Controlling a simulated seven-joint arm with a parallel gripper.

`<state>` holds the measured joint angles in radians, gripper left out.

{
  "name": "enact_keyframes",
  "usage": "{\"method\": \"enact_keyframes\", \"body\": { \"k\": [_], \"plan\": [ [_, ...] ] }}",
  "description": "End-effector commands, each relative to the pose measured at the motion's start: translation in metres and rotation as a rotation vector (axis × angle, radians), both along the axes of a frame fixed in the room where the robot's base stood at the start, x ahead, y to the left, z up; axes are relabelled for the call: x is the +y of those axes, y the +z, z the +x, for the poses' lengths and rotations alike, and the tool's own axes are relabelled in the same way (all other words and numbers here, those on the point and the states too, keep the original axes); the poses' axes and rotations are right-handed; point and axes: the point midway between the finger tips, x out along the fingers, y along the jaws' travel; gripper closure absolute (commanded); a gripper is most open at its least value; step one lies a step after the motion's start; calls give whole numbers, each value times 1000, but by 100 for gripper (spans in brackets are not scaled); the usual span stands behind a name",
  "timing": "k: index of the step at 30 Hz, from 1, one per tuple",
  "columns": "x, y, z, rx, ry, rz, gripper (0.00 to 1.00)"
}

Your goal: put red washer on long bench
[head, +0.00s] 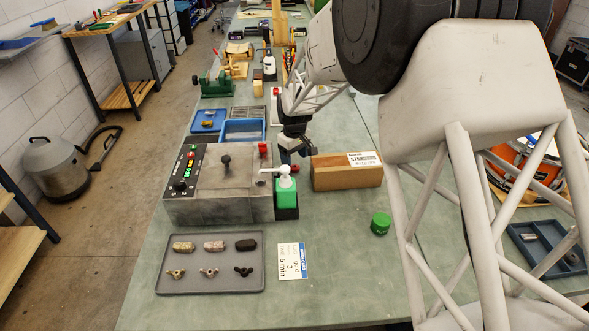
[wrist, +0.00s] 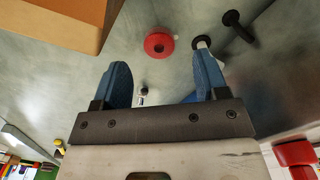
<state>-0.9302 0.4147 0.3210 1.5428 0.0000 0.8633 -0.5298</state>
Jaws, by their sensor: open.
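The red washer (wrist: 159,44) is a flat ring with a small hole, seen in the wrist view just beyond my fingertips. It appears to lie on the grey-green surface of the long bench (head: 345,235). My gripper (wrist: 163,78) has two blue fingers, spread apart, with nothing between them; the washer is ahead of the gap and apart from both fingers. In the head view my gripper (head: 291,152) is low over the bench, between the grey machine and the wooden block. A small red spot beneath it there may be the washer, mostly hidden.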

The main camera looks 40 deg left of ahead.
Motion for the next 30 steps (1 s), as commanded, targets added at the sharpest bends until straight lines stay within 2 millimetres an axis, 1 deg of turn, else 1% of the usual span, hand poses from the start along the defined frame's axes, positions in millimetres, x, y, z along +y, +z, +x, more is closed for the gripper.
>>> {"method": "enact_keyframes", "body": {
  "k": [1, 6, 10, 14, 28, 29, 30],
  "plan": [
    [0, -6, 0, 1, 0, -2, 33],
    [0, -26, 0, 1, 0, -2, 33],
    [0, -36, 1, 0, 0, -1, 33],
    [0, -38, 1, 0, 0, 1, 33],
    [0, -38, 1, 0, 0, 0, 33],
    [0, -38, 1, 0, 0, 0, 34],
    [0, -38, 1, 0, 0, 0, 41]
  ]
}}
